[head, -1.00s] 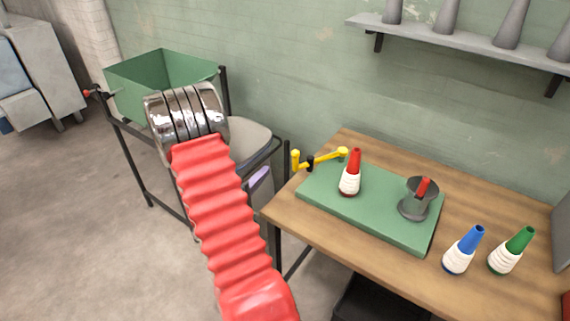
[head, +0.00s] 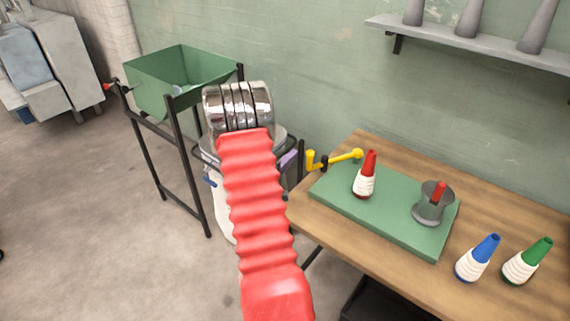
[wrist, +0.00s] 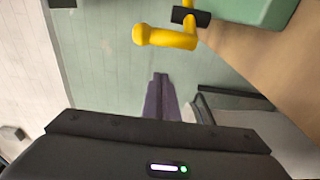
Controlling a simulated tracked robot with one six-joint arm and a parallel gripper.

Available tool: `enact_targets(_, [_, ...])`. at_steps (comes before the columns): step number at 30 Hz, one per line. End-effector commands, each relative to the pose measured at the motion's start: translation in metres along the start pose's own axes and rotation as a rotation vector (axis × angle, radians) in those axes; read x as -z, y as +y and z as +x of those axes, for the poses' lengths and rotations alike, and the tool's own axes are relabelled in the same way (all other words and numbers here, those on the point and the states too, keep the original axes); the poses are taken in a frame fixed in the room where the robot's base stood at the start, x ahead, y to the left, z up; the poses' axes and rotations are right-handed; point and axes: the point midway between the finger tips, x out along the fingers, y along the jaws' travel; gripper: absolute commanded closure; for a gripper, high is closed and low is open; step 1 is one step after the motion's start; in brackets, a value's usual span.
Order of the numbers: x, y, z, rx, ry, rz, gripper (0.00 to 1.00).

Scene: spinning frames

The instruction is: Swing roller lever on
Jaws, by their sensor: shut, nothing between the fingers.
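The yellow roller lever (head: 340,158) is at the back left edge of the green board, with a round knob at its right end, a black collar and an upright yellow piece at its left. In the wrist view the lever (wrist: 172,38) lies beyond my fingertips, its knob toward the upper left. My gripper (wrist: 160,77) has purple-grey fingers that are together and empty, apart from the lever in the picture. In the head view my gripper is mostly hidden behind my arm; a purple finger (head: 290,159) shows just left of the lever.
The green board (head: 400,228) on the wooden table (head: 500,215) carries a red-topped cone (head: 365,178) and a grey cup-like holder (head: 433,206). Blue (head: 477,258) and green (head: 527,262) cones stand at right. A green bin (head: 165,85) on a black stand is at left.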

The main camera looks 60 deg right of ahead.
Motion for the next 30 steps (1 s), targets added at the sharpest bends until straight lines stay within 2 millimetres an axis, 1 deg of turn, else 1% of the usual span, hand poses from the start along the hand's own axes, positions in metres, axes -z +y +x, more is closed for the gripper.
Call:
enact_targets(2, [-0.001, 0.0, 0.008, 0.0, -0.002, 0.001, 1.0])
enact_targets(10, [-0.026, 0.0, -0.001, 0.001, -0.002, -0.001, 1.0])
enact_targets(15, [-0.036, 0.0, -0.005, 0.0, -0.001, 0.0, 1.0])
enact_targets(24, [-0.038, 0.0, -0.006, 0.0, 0.0, 0.001, 1.0])
enact_targets(25, [-0.037, 0.0, -0.012, 0.001, 0.003, 0.0, 1.0])
enact_targets(30, [-0.037, 0.0, -0.008, 0.0, 0.004, 0.0, 1.0])
